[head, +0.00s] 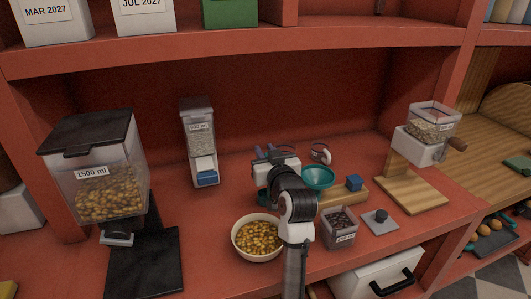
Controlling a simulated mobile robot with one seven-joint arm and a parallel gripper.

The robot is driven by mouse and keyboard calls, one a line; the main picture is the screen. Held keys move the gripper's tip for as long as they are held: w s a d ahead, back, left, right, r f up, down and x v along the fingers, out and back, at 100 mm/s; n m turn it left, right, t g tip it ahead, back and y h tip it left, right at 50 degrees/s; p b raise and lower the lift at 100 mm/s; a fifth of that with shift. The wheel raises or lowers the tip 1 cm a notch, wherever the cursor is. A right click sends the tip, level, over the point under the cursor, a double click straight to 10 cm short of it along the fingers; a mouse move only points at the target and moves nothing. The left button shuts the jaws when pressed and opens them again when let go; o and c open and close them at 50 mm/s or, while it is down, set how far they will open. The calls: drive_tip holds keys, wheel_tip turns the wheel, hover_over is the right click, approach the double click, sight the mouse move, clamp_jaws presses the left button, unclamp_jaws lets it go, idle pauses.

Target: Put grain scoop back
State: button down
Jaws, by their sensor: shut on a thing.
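My gripper (273,158) is above the shelf board, behind the bowl of grain and left of the teal funnel. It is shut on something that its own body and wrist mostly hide. That is likely the grain scoop, but I cannot make out its shape. A bit of teal shows just below the hand at its left; I cannot tell what it belongs to. A cream bowl (258,237) full of yellow grain stands in front of my gripper. A teal funnel (318,178) stands to its right, by a wooden block.
A large 1500 ml dispenser (97,165) stands left and a slim dispenser (200,145) at the back. A clear box of dark beans (339,227), a grey plate with a knob (380,221) and a grinder (427,140) are right. The upper shelf (240,47) overhangs the back.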

drive_tip(key=c, duration=1.3)
unclamp_jaws()
drive_tip(key=shift+o, duration=0.2)
drive_tip(key=b+v, duration=0.3)
drive_tip(key=v, duration=0.9)
drive_tip(key=shift+r, duration=0.2)
